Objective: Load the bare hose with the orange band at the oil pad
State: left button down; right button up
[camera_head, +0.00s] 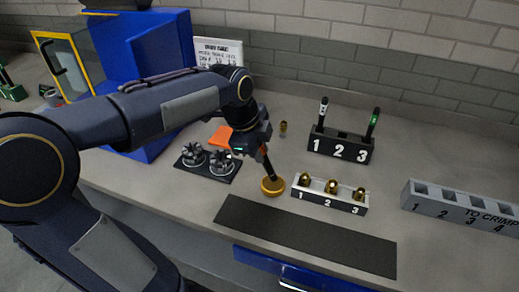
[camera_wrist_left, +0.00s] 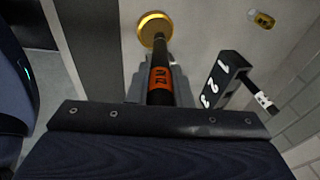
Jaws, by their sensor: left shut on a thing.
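My left gripper (camera_head: 262,147) is shut on a black hose (camera_head: 267,165) and holds it steeply over a round gold dish (camera_head: 272,194). The left wrist view shows the orange band (camera_wrist_left: 161,78) around this hose, with dark marks on it. The hose's far end overlaps the gold dish (camera_wrist_left: 150,22) there; I cannot tell whether it touches. No fitting shows on that end. The gripper's fingers (camera_wrist_left: 160,98) are partly hidden behind the wrist housing. My right gripper is not in view.
A black numbered rack (camera_head: 342,135) holds hoses at 1 and 3. A white numbered rack (camera_head: 330,202) holds gold fittings. A grey "TO CRIMP" rack (camera_head: 457,209) stands right. A loose gold fitting (camera_head: 283,128) stands behind. A dark mat (camera_head: 305,236) lies bare in front.

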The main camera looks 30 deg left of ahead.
pick_arm(q)
jog(key=shift+r+p, duration=1.95)
jog(key=shift+r, duration=0.85)
jog(key=shift+f, duration=0.1)
